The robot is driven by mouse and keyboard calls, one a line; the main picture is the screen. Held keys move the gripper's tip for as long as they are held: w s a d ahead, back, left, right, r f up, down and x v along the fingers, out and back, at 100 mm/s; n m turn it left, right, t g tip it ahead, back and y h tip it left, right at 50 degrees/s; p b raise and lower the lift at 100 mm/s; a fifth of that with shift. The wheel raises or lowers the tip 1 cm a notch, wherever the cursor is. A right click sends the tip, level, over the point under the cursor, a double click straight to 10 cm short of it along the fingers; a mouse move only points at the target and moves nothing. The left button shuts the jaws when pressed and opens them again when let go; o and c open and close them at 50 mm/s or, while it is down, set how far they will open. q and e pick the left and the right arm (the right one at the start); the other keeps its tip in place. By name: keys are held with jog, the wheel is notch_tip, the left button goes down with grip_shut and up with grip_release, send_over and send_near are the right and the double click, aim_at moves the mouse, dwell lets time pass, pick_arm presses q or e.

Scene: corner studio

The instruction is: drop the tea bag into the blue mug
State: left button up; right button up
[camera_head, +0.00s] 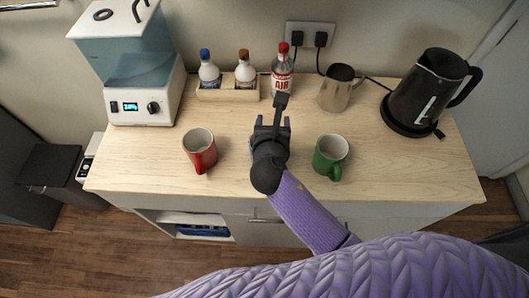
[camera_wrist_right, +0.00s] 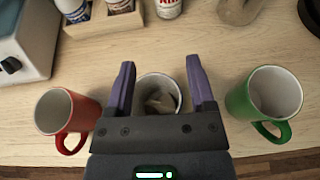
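My right gripper (camera_head: 272,120) is over the middle of the counter, between the red mug (camera_head: 200,150) and the green mug (camera_head: 331,156). In the right wrist view its two fingers (camera_wrist_right: 160,65) are spread apart with nothing gripped between them. A third mug (camera_wrist_right: 158,80) with a pale inside shows between and below the fingers; its outer colour is mostly hidden, so I cannot confirm it is the blue one. A pale, crumpled shape that looks like the tea bag (camera_wrist_right: 161,101) lies inside this mug. The gripper hides most of this mug in the head view. My left gripper is out of view.
Behind stand a wooden caddy (camera_head: 228,94) with two bottles, a red-capped bottle (camera_head: 282,75), a metal pitcher (camera_head: 338,90) and a black kettle (camera_head: 425,92). A white machine (camera_head: 143,96) is at the left. The counter (camera_head: 400,170) is bare at the front right.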

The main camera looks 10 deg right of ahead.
jog(key=p+v, duration=0.2)
jog(key=v, duration=0.8)
jog(key=shift+p, duration=0.3)
